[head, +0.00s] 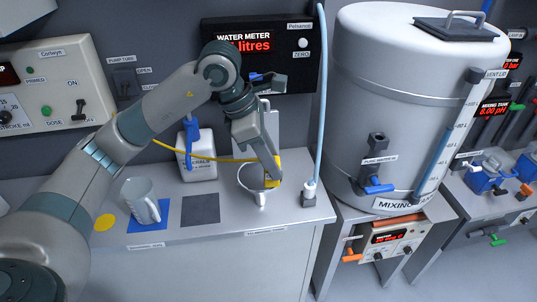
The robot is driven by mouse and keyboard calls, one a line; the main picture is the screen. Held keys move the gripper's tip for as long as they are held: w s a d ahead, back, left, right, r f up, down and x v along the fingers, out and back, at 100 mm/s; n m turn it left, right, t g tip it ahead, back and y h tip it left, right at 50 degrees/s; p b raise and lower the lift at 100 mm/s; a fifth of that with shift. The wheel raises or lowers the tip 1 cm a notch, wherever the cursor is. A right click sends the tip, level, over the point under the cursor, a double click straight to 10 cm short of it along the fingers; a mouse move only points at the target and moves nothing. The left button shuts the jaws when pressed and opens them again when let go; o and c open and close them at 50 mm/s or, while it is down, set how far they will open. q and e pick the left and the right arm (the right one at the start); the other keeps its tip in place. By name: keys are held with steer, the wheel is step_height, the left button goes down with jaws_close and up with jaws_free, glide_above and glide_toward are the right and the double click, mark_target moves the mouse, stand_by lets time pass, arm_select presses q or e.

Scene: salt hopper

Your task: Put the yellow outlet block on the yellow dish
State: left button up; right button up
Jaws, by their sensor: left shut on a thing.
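I cannot tell whether the block touches the surface below. The yellow dish (105,222) is a flat round disc at the counter's left, with nothing on it. My right gripper is not in view.
A grey jug (139,197) stands on a blue mat (149,226) near the dish. A dark square (200,209) lies bare between them.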

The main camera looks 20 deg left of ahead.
arm_select(q)
steer(key=s+f+m+g+y+b, duration=0.2)
steer(key=s+f+m+g+b, duration=0.1)
steer(key=f+m, duration=0.5)
steer(key=s+f+m+g+y+b, duration=0.2)
steer(key=f+m, duration=0.6)
steer(key=m, duration=0.7)
steer(key=s+g+b, duration=0.1)
steer(key=s, duration=0.1)
steer(key=shift+s+d+g, duration=0.3)
steer(key=shift+s, duration=0.05)
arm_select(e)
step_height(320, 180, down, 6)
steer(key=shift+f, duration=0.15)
arm_select(q)
steer(key=shift+f, duration=0.1)
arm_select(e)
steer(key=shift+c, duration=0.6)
